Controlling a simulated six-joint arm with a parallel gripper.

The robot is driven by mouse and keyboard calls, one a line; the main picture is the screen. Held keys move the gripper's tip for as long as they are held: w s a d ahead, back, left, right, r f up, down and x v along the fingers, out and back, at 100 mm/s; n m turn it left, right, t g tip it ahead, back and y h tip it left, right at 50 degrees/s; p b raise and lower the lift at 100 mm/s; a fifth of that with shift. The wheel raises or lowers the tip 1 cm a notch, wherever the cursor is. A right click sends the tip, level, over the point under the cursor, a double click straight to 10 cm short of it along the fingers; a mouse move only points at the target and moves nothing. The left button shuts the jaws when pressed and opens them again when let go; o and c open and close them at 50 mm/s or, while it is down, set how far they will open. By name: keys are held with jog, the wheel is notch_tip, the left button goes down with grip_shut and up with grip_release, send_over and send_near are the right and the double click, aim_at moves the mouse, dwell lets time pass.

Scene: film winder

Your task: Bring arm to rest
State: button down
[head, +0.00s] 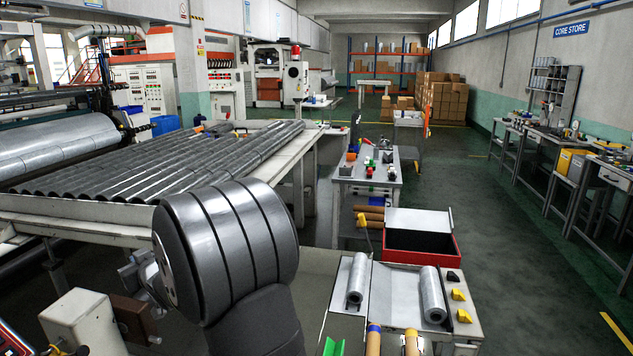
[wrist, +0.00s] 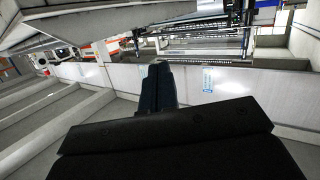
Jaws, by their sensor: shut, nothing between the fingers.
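My gripper (wrist: 158,80) shows in the wrist view as two dark fingers side by side, closed together with nothing between them. The fingers reach out past the broad black gripper body (wrist: 165,135) and stand in front of a pale wall panel. No object touches the fingertips in that view. In the head view I cannot make out my gripper. A large dark banded cylinder (head: 235,240) fills the lower middle of the head view, with a dark curved shape below it. I cannot tell whether these belong to my arm.
Long grey rollers (head: 170,160) lie to the left. A cart (head: 367,175) with small parts stands beyond. The aisle floor (head: 510,240) is clear.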

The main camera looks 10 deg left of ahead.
jog(key=w+d+r+m+t+h, duration=0.1)
jog(key=w+d+r+m+h, duration=0.1)
jog(key=d, duration=1)
jog(key=w+d+r+m+t+h, duration=0.2)
jog(key=w+d+h, duration=0.2)
jog(key=w+d, duration=0.3)
jog(key=w+d+r+m+t+h, duration=0.1)
jog(key=w+d+r+m+h, duration=0.1)
jog(key=d, duration=1.5)
jog(key=shift+w+r+m+h, duration=0.3)
jog(key=shift+w+h, duration=0.3)
jog(key=shift+w, duration=0.65)
jog(key=shift+a, duration=0.1)
